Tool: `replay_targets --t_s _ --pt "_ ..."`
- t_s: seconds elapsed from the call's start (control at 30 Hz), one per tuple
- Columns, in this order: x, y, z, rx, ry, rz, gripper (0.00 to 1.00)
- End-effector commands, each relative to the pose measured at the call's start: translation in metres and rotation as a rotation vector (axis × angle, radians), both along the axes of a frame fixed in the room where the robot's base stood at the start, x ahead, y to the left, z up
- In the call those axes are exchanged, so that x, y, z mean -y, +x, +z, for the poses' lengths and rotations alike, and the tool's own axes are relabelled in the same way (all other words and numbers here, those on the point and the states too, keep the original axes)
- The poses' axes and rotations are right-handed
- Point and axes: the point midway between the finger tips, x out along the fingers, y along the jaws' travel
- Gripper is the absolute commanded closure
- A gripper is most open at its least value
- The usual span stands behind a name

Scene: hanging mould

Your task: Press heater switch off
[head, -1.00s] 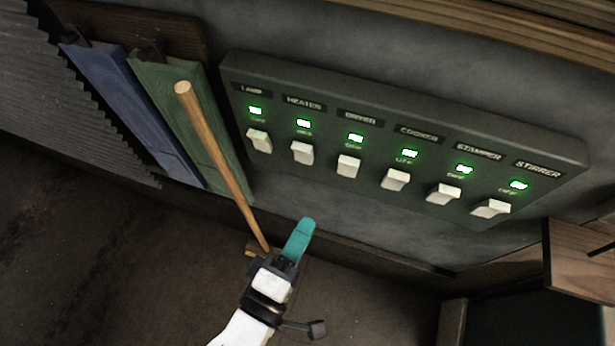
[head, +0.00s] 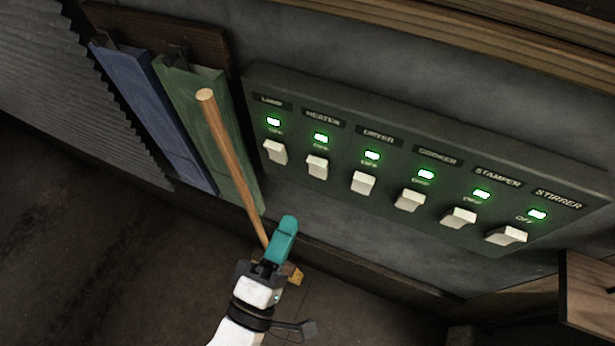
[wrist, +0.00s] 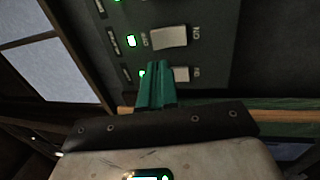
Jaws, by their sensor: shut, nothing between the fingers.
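The heater switch (head: 317,166) is a white rocker, second from the left on the dark wall panel (head: 400,118). Its green light (head: 320,138) is lit, and the small word under it is too blurred to read surely. My gripper (head: 286,225) has teal fingers that are closed together and empty. In the head view it is below the panel, under the lamp and heater switches, and appears apart from them. In the wrist view, the teal fingers (wrist: 157,85) point at the panel and overlap its end, near two white rockers whose labels I cannot read.
The lamp switch (head: 275,152) is just left of the heater switch, and the dryer switch (head: 363,183) is just right. A wooden rod (head: 228,150) slants close behind my gripper. Green (head: 190,95) and blue (head: 140,110) boards hang to the left. A wooden piece (head: 590,300) is at lower right.

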Motion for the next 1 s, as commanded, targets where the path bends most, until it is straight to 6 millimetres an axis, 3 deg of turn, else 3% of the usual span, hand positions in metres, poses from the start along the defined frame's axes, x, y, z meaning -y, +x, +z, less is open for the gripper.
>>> replay_targets --t_s 0.2,0.43,0.6,1.0 --pt "0.015 0.04 0.011 0.001 0.0 -0.004 1.0" --pt "0.025 0.07 0.017 0.0 0.001 -0.001 1.0" --pt "0.029 0.08 0.019 0.0 0.001 0.0 1.0" --pt "0.03 0.082 0.019 -0.002 0.002 0.0 1.0"
